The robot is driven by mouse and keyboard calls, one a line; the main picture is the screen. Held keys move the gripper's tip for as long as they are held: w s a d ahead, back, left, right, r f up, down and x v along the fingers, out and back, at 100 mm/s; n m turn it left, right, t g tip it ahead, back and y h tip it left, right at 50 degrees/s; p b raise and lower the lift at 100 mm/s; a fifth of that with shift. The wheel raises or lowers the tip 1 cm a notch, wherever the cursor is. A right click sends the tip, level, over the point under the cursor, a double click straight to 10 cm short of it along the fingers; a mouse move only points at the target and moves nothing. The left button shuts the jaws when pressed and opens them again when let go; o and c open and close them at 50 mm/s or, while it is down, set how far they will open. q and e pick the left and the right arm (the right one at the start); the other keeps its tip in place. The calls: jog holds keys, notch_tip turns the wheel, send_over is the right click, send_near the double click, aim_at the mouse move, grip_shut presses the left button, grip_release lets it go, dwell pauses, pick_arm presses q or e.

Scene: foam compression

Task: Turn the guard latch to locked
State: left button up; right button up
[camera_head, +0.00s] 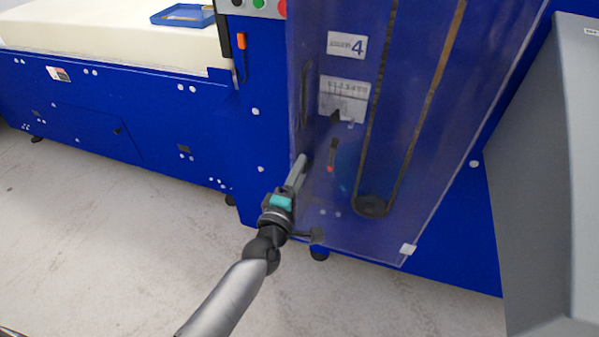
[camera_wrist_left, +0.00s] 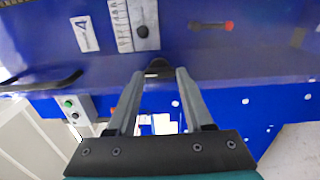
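The clear guard (camera_head: 400,200) covers the front of the blue machine. My left gripper (camera_head: 300,160) is at the guard's left edge, its fingers pointing up. In the left wrist view the two fingers (camera_wrist_left: 160,72) are apart. A small dark part (camera_wrist_left: 158,66) on the guard edge shows between their tips; it may be the guard latch, and I cannot tell its position or whether the fingers touch it. In the head view the fingers hide this spot. A dark lever with an orange-red tip (camera_head: 331,156) shows at the guard, also in the left wrist view (camera_wrist_left: 212,25). My right gripper is not in view.
A long black handle (camera_head: 305,95) is on the guard's left side, above my gripper. Buttons (camera_head: 260,4) sit at the top. A cream bed with a blue tray (camera_head: 183,16) is at the left. A grey housing (camera_head: 545,150) stands at the right. The floor (camera_head: 110,230) is clear.

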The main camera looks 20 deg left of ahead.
pick_arm(q)
jog(key=o, duration=0.4)
jog(key=shift+c, duration=0.2)
jog(key=shift+s, duration=0.1)
jog(key=s+p, duration=0.1)
jog(key=s, duration=1.4)
jog(key=shift+a, duration=0.25)
jog(key=s+f+m+g+h, duration=0.1)
jog(key=s+f+m+g, duration=0.35)
jog(key=f, duration=0.75)
jog(key=s+f+m+g, duration=0.3)
jog(key=f+m, duration=0.3)
jog(key=f, duration=0.5)
jog(key=s+a+f+m+g, duration=0.2)
jog(key=s+f+m+g, duration=0.2)
jog(key=s+f, duration=0.4)
jog(key=s+a+f+m+g+y, duration=0.1)
jog(key=s+f+m+g, duration=0.4)
jog(key=s, duration=1)
notch_tip(320, 180, down, 3)
jog(key=shift+s+a+r+m+y, duration=0.15)
jog(key=shift+a+m+y, duration=0.15)
jog(key=shift+a+m, duration=0.05)
